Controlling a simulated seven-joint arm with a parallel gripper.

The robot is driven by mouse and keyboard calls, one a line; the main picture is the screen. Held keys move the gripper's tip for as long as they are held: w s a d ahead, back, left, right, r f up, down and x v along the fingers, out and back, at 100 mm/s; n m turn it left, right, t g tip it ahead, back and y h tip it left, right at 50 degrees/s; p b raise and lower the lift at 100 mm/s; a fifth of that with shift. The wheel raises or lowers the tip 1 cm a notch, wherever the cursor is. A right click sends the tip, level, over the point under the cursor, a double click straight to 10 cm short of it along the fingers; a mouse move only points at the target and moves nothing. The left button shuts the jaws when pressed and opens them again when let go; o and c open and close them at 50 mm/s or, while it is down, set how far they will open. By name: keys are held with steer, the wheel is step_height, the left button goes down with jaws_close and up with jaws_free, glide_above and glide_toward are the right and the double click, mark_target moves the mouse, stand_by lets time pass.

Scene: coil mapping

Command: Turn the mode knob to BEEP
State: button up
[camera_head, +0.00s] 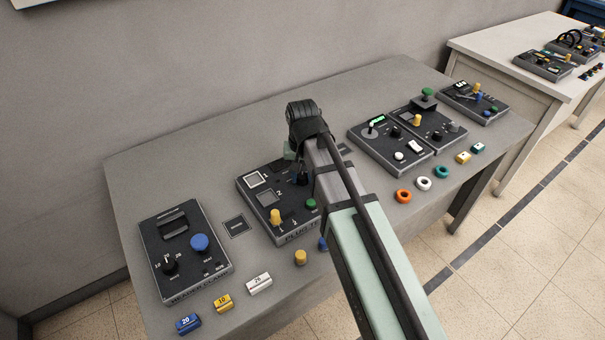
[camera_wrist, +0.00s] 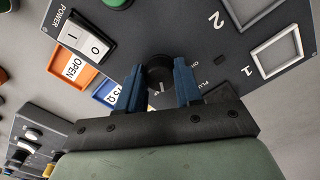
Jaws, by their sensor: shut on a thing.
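The mode knob (camera_wrist: 159,72) is a round black knob with a pale pointer line, on the dark panel (camera_wrist: 205,42) in the wrist view. My gripper (camera_wrist: 158,84) has its blue fingers on either side of it and is shut on it. Small lettering beside the knob reads partly "OFF" and "PLUG"; BEEP is not legible. The pointer line points toward the bottom of the wrist view. In the head view my gripper (camera_head: 301,178) is over the right part of the plug panel (camera_head: 262,218), and my arm hides the knob.
A power rocker switch (camera_wrist: 83,34), an orange OPEN block (camera_wrist: 72,66) and a blue block (camera_wrist: 108,94) are close to the fingers. A panel with a blue button (camera_head: 199,243) stands left; more panels (camera_head: 388,158) stand right. Loose blocks and rings line the front edge.

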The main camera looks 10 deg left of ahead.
mark_target(302, 176)
steer(key=shift+m, duration=0.4)
steer(key=o, duration=1)
steer(key=shift+o, duration=0.2)
steer(key=shift+r, duration=0.1)
step_height(302, 176, up, 14)
stand_by(0.5)
